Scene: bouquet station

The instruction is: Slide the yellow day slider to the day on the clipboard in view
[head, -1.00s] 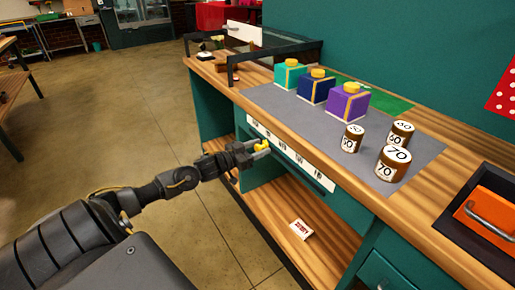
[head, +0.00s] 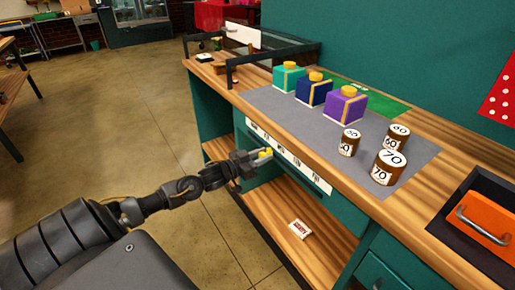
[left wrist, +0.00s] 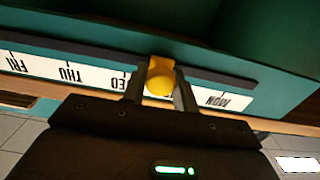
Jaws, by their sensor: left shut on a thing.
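The yellow day slider (left wrist: 161,78) is a small block with a round knob on a dark rail. It also shows in the head view (head: 265,153). My left gripper (head: 262,156) is shut on it, with a finger on each side in the left wrist view (left wrist: 160,92). The white day strip (left wrist: 68,72) runs along the rail, its letters upside down there. The slider covers the part between WED and MON, where TUE belongs. The strip also shows on the bench front (head: 298,160). I cannot make out a clipboard. My right gripper is out of view.
Teal, navy and purple boxes (head: 343,104) and several labelled round weights (head: 389,168) stand on the grey mat (head: 280,108). A small card (head: 299,229) lies on the lower shelf, its text unreadable. The floor at left is open.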

